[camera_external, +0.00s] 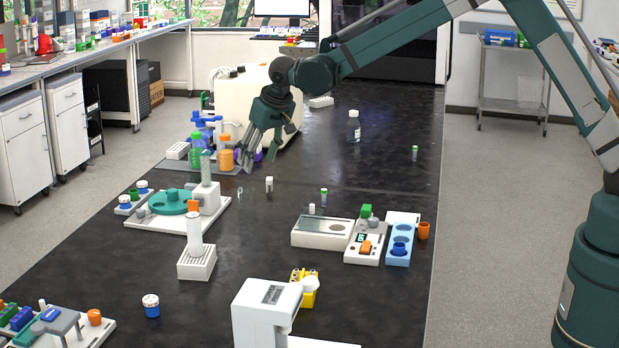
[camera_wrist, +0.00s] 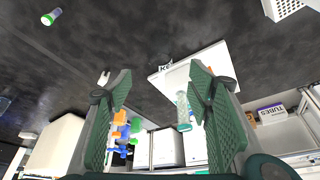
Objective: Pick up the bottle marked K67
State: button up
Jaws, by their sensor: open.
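No bottle in view has a mark that I can surely read as K67. In the external view, an orange bottle (camera_external: 226,155) and a green bottle (camera_external: 196,152) stand left of my gripper (camera_external: 259,156). A small green-capped vial (camera_external: 323,196) and another green-capped vial (camera_external: 415,152) stand on the bench. My gripper is open and empty above the bench, fingers pointing down. In the wrist view, dark lettering starting with K shows near the white platform (camera_wrist: 205,66), between the fingers (camera_wrist: 160,85).
A white platform with a teal disc (camera_external: 150,221) stands left of centre. A white rack (camera_external: 196,266), a low white device (camera_external: 318,235) and a blue-white block (camera_external: 398,255) stand nearer. A white machine (camera_external: 248,100) is behind my gripper.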

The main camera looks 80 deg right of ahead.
aim_at(246, 183)
jog(key=shift+m, duration=0.5)
jog(key=x, duration=0.3)
jog(key=w+x, duration=0.1)
jog(key=x, duration=0.3)
jog(key=d+x, duration=0.1)
jog(key=x, duration=0.3)
jog(key=shift+w+r, duration=0.3)
jog(key=shift+r, duration=0.15)
jog(key=shift+f, duration=0.1)
jog(key=shift+w+f, duration=0.1)
jog(key=shift+f, duration=0.05)
jog(key=shift+x, duration=1.15)
jog(key=shift+d+f, duration=0.1)
jog(key=shift+f, duration=0.05)
jog(key=shift+x, duration=2.45)
jog(key=shift+d, duration=0.1)
jog(key=c, duration=1.1)
